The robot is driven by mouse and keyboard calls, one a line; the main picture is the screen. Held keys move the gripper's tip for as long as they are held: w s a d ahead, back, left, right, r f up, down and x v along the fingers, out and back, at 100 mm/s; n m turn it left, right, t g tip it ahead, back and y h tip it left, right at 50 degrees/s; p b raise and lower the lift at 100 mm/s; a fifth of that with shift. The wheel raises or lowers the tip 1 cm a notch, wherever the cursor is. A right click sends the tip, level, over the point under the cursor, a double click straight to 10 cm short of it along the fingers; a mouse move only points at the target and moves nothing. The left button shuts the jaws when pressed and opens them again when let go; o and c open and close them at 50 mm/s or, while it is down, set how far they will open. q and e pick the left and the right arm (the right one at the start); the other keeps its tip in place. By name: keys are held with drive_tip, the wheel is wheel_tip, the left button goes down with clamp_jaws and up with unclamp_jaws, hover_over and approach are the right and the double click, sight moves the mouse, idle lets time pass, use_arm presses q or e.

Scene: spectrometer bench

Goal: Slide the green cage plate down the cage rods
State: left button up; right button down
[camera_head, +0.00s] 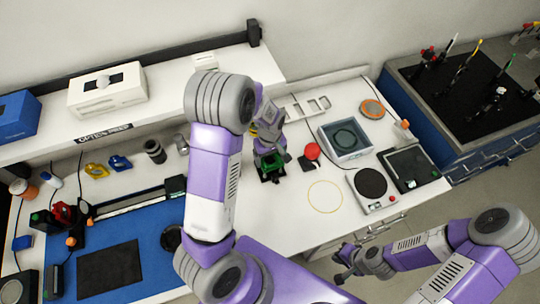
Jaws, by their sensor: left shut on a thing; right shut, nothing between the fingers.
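The green cage plate (272,166) is small in the head view, near the middle of the white bench, with dark parts around and below it. My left gripper (266,151) comes down from above and is shut on it. My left forearm and the gripper cover part of the spot. The cage rods are too small or hidden to make out, so I cannot tell how the plate sits on them. My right gripper (342,272) is shut and empty, low in front of the bench, well apart from the plate.
A red round object (312,151) lies close right of the plate. A grey box (345,138) and a round-topped device (371,184) stand further right. A blue mat (150,262) with a rail lies left.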

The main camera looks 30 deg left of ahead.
use_arm(q)
drive_tip(key=shift+f+b, duration=0.4)
drive_tip(key=shift+f, duration=0.15)
idle(0.4)
drive_tip(key=shift+f+b, duration=0.85)
drive_tip(key=shift+f, duration=0.25)
drive_tip(key=o, duration=1)
drive_tip(key=shift+o, duration=0.2)
drive_tip(key=shift+r, duration=0.1)
wheel_tip(320, 180, up, 7)
drive_tip(key=shift+r+p, duration=0.2)
drive_tip(key=shift+p, duration=0.15)
